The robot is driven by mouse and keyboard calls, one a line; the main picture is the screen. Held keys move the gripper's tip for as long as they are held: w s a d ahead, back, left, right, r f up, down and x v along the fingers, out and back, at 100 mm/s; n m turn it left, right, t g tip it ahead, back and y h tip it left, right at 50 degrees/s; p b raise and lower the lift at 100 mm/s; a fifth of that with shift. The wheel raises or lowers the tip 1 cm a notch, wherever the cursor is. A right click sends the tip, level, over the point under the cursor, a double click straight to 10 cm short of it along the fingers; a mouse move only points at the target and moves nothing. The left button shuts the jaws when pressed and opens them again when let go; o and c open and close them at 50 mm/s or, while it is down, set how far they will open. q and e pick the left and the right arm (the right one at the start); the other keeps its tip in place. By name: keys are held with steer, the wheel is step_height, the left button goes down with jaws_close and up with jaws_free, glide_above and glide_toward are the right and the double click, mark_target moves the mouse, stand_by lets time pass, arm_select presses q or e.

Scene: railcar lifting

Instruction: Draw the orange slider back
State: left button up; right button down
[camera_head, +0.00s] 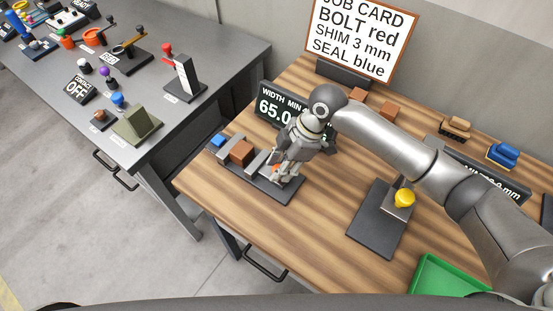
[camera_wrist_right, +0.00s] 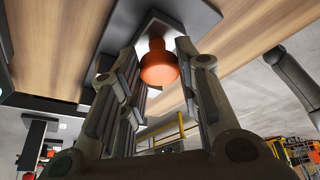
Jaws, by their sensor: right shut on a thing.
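The orange slider (camera_head: 275,168) is a small orange spot in the head view, on the dark base of a width gauge (camera_head: 265,190). In the right wrist view the slider's round orange knob (camera_wrist_right: 160,68) sits between the fingers. My right gripper (camera_head: 281,172) is shut on the knob, coming down over the right part of the gauge and hiding much of it. A brown block (camera_head: 241,152) stands between grey jaws on the gauge, with a blue piece (camera_head: 217,141) at its left end. My left gripper is not in view.
A display (camera_head: 272,107) reading 65.0 stands behind the gauge, partly covered by my arm. A stand with a yellow knob (camera_head: 404,198) is to the right, and a green tray (camera_head: 440,274) is at front right. Wood between gauge and stand is clear.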

steer(key=c, duration=1.1)
jaws_free()
steer(key=shift+s+d, duration=0.15)
steer(key=shift+d, duration=0.05)
steer(key=shift+d+r, duration=0.1)
steer(key=shift+r, duration=0.25)
steer(key=v, duration=1.1)
steer(key=shift+r, duration=0.1)
